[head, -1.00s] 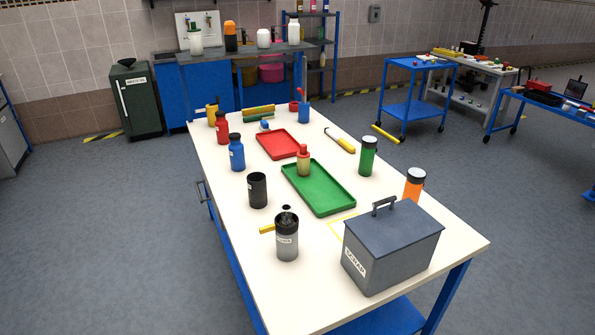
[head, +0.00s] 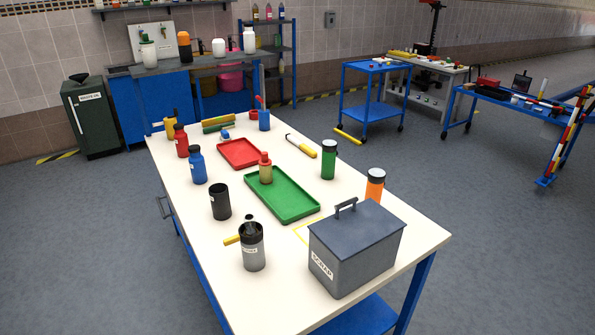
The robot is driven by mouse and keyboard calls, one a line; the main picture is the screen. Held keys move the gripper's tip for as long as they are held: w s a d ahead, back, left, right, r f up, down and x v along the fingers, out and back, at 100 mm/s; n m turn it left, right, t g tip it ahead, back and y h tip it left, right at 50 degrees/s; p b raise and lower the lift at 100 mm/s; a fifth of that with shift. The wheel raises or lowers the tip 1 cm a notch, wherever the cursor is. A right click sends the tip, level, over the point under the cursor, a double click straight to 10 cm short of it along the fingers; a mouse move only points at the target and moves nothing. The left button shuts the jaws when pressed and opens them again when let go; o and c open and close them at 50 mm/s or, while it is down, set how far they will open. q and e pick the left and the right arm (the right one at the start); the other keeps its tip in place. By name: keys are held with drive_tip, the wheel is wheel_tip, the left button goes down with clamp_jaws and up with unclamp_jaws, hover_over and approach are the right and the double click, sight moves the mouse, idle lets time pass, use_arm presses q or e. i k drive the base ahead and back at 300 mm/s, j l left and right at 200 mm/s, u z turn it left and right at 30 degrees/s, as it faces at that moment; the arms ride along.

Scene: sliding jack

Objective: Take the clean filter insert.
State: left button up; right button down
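A small tan cylinder with a red top (head: 265,168) stands upright at the far part of the green tray (head: 290,215); I cannot tell for sure whether it is the filter insert. The red tray (head: 240,154) behind it looks empty. A grey canister with a black rim and a label (head: 253,250) stands at the near left of the table, with something dark and grey showing at its open top. A black cup (head: 220,202) stands behind it. Neither of my grippers is in view.
A grey lidded box marked SCRAP (head: 352,255) fills the near right corner of the white table (head: 200,272). Blue (head: 198,168), red (head: 181,143), green (head: 329,162) and orange (head: 375,185) bottles stand along the sides. A yellow-handled tool (head: 304,148) lies at right.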

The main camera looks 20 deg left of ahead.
sight(265, 169)
drive_tip(key=z, duration=1.25)
drive_tip(key=j, duration=0.15)
drive_tip(key=k+j, duration=0.1)
drive_tip(key=j, duration=0.35)
drive_tip(key=k+j, duration=0.1)
drive_tip(key=j, duration=0.35)
drive_tip(key=k+j, duration=0.15)
drive_tip(key=j, duration=0.35)
drive_tip(key=k+j, duration=0.1)
drive_tip(key=j, duration=0.35)
drive_tip(key=k+j, duration=0.1)
drive_tip(key=j, duration=0.35)
drive_tip(key=k+j, duration=0.1)
drive_tip(key=j, duration=0.35)
drive_tip(key=k+j, duration=0.15)
drive_tip(key=j, duration=0.35)
drive_tip(key=k+j, duration=0.1)
drive_tip(key=j, duration=0.35)
drive_tip(key=z, duration=0.05)
